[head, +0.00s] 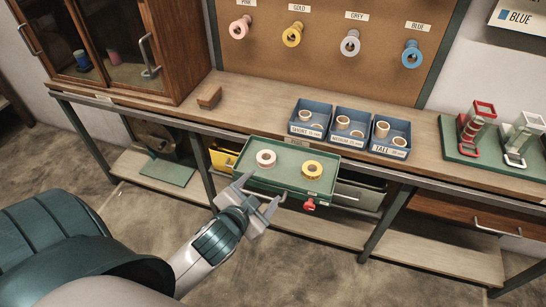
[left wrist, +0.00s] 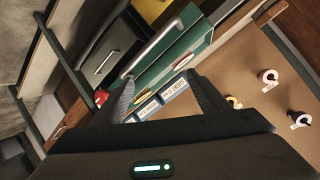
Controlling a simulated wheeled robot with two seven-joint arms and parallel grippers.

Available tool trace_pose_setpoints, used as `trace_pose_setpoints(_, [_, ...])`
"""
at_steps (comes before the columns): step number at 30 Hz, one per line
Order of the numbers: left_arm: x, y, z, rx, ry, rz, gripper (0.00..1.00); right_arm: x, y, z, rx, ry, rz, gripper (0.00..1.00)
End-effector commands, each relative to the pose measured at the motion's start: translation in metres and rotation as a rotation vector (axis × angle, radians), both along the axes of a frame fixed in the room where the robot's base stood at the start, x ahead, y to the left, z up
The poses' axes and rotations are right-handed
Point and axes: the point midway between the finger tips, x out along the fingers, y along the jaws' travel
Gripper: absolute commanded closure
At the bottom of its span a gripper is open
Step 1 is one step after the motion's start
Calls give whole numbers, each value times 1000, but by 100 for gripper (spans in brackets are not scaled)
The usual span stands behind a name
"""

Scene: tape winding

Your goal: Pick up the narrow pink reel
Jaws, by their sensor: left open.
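Another pink reel (head: 239,27) hangs on the board under the PINK label. I cannot tell from their widths which is the narrow one. My left gripper (head: 259,193) is open and empty, just in front of the tray's near edge and below the pale pink reel in the head view. Its spread fingers also show in the left wrist view (left wrist: 163,97). My right gripper is not in view.
Gold (head: 292,35), grey (head: 350,43) and blue (head: 411,55) reels hang on the board. Blue bins (head: 352,130) with cores stand behind the tray. A red knob (head: 309,205) sticks out at its front. A green-based stand (head: 480,150) is at right.

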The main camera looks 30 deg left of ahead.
Motion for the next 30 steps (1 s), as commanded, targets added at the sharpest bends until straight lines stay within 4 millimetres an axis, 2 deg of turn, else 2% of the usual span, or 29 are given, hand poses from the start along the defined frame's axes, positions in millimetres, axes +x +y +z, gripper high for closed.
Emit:
trace_pose_setpoints(8, [46,3,66,153,-245,-96,32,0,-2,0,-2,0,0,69])
trace_pose_setpoints(11, [63,-1,102,237,-371,-155,32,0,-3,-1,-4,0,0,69])
trace_pose_setpoints(16, [87,-25,181,455,-650,-321,32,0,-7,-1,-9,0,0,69])
trace_pose_setpoints(18, [89,-41,210,560,-766,-408,32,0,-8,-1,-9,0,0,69])
trace_pose_setpoints(21, [87,-67,243,717,-913,-541,32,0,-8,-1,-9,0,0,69])
trace_pose_setpoints(25, [78,-100,265,930,-1069,-736,32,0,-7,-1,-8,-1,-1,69])
trace_pose_setpoints(27, [71,-115,269,1048,-1134,-850,32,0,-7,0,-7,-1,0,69])
trace_pose_setpoints(30, [63,-131,262,1219,-1199,-1023,32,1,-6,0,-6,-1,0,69])
